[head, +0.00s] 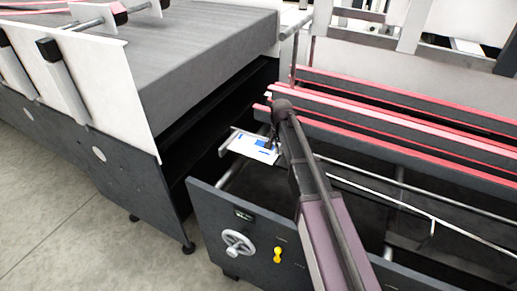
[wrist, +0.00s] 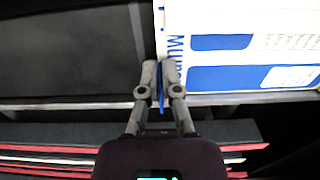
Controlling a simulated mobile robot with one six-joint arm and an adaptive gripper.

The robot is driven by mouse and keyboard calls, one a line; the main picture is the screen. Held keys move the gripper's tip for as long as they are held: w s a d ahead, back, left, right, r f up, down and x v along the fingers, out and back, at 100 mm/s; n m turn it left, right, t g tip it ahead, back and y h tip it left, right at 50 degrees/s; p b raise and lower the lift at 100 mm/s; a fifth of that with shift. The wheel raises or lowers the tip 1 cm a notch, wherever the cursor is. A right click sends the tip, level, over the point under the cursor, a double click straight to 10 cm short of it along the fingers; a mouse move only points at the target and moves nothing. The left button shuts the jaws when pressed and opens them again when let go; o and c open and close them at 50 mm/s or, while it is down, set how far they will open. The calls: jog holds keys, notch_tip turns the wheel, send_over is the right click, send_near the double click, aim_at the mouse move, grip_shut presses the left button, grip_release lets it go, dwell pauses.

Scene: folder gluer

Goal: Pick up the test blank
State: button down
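The test blank (head: 252,147) is a white sheet or flat carton with blue panels and print. In the head view it lies at the gap between the two machine sections, beside the rail ends. In the wrist view the blank (wrist: 250,45) fills the upper right. My gripper (wrist: 160,72) is at the blank's left edge, its fingers drawn close together. A thin blue strip, apparently an edge or flap of the blank, stands between the fingers. In the head view my gripper (head: 271,143) is at the blank's right side, partly hidden by my arm.
Red-edged rails (head: 390,112) run to the right behind my arm. A dark side panel with a handwheel (head: 238,243) and a yellow knob (head: 278,255) stands in front. A grey belt section (head: 190,45) is at left. Open floor (head: 60,220) lies at lower left.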

jog(key=shift+r, duration=0.15)
notch_tip(320, 180, up, 2)
jog(key=shift+r+p, duration=0.1)
jog(key=shift+p, duration=1.05)
jog(key=shift+r+p, duration=0.75)
jog(key=shift+p, duration=0.05)
jog(key=s+d+r+p, duration=0.1)
jog(key=s+d, duration=0.7)
jog(key=s, duration=0.5)
jog(key=shift+s+d, duration=0.2)
jog(key=shift+s, duration=0.1)
jog(key=shift+s, duration=0.1)
